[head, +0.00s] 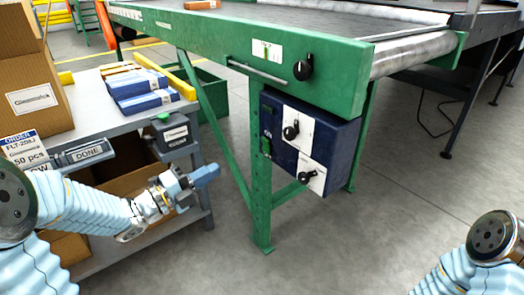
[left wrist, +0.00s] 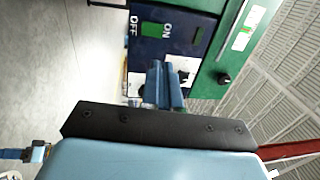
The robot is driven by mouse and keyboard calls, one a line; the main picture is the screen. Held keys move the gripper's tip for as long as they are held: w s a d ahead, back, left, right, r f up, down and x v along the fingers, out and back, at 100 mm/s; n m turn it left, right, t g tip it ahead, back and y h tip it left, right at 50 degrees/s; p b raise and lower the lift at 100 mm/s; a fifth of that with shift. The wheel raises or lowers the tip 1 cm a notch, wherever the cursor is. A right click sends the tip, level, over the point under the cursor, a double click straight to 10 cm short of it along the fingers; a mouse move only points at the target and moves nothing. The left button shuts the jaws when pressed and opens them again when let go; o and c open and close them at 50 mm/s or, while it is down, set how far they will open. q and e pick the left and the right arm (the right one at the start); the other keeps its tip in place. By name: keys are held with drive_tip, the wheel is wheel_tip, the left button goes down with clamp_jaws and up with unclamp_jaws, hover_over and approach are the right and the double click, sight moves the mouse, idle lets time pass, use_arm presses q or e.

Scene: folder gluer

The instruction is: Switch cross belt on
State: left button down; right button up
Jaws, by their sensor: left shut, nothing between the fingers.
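A dark blue control box (head: 331,145) hangs under the end of the green conveyor (head: 225,42). Its narrow left side carries a green switch (head: 265,145), small in the head view. In the left wrist view the green switch (left wrist: 153,31) sits between the printed words OFF and ON on the dark blue box (left wrist: 151,50). My left gripper (head: 208,174) is shut and empty, left of and below the box, apart from it. Its blue fingertips (left wrist: 165,84) point toward the box and hide part of its white plate. My right gripper is out of view; only part of its arm shows.
Black knobs sit on the box front (head: 291,131) and conveyor rail (head: 304,67). A green conveyor leg (head: 260,195) stands beside the box. A grey table (head: 118,85) with cartons stands at left. Floor in front of the box is clear.

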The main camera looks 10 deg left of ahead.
sight(264, 142)
use_arm(q)
drive_tip(key=shift+w, duration=0.1)
drive_tip(key=x, duration=1.3)
drive_tip(key=shift+w+d, duration=0.2)
drive_tip(key=shift+w, duration=0.15)
